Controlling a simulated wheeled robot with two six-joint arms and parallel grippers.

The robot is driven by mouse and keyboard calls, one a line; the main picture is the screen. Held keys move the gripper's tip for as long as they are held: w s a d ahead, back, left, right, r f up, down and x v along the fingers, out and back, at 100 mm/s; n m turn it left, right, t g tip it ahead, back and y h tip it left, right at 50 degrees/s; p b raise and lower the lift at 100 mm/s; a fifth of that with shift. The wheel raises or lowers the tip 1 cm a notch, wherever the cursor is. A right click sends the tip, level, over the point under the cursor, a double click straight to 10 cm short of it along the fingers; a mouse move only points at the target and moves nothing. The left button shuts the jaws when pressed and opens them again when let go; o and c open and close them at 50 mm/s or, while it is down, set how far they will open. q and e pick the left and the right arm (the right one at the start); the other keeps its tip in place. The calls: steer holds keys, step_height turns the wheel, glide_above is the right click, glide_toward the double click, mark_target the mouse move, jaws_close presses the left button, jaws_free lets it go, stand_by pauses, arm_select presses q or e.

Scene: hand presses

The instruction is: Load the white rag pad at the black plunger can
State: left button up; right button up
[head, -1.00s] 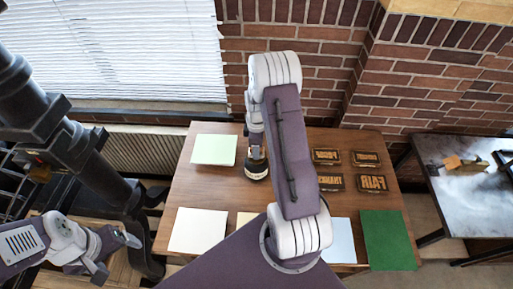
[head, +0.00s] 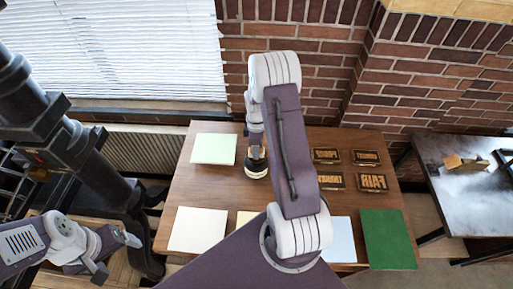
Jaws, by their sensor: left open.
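A small round black object with a pale band, which looks like the black plunger can (head: 256,171), stands on the wooden table just below my right wrist. My right arm crosses the middle of the head view and hides part of it. The fingers of my right gripper are too hidden to read. I cannot make out a white rag pad for certain. My left gripper (head: 117,256) is open and empty at the lower left, off the table's left side and well away from the can.
The wooden table (head: 184,190) holds a pale green sheet (head: 213,149), a cream sheet (head: 198,230), a light blue sheet (head: 340,238) and a green sheet (head: 388,238). Several lettered plates, including one plate (head: 372,182), lie at right. A grey-topped table (head: 465,195) stands further right.

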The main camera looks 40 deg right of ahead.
steer(key=shift+s+f, duration=0.1)
stand_by(0.3)
step_height(320, 180, up, 7)
steer(key=p, duration=0.6)
stand_by(0.6)
steer(key=shift+a+f+b, duration=0.15)
steer(key=shift+f+b, duration=0.1)
steer(key=shift+b, duration=0.2)
steer(key=w+a+f+n+b, duration=0.2)
steer(key=a+f+b, duration=0.4)
steer(key=a+b, duration=0.55)
steer(key=s+a+f+m+b, duration=0.1)
steer(key=s+a+m+b, duration=0.2)
steer(key=m, duration=0.9)
steer(key=s+a, duration=0.1)
steer(key=s, duration=0.2)
steer(key=shift+a+f, duration=0.2)
steer(key=shift+f, duration=0.1)
